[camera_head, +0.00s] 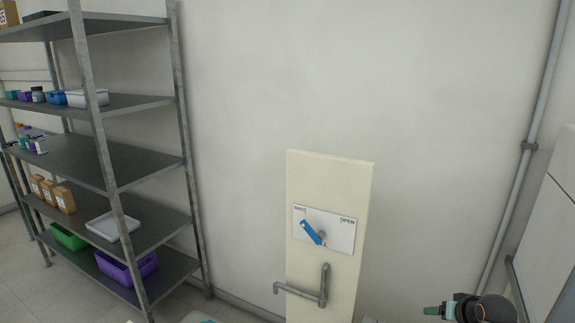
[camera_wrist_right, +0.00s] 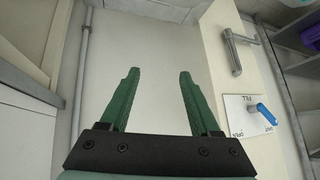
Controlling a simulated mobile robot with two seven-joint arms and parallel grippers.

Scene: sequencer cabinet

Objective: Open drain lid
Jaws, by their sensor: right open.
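I cannot make out a drain lid in either view. A cream upright panel (camera_head: 330,180) stands against the wall in the head view. It carries a white plate (camera_head: 342,240) marked OPEN at its right, with a blue lever (camera_head: 311,232) tilted toward the upper left. A grey pipe (camera_head: 324,285) bends out below. The wrist view shows the plate (camera_wrist_right: 240,130), lever (camera_wrist_right: 262,112) and pipe (camera_wrist_right: 232,52) upside down at the right. My right gripper (camera_head: 432,310) is low at the right of the head view. In the wrist view its green fingers (camera_wrist_right: 157,72) are apart and empty.
A grey metal shelf rack (camera_head: 140,165) with small bins and boxes stands at the left. A thin vertical pipe (camera_head: 522,155) runs down the wall at the right, beside a white cabinet (camera_head: 550,240). The wall between rack and panel is bare.

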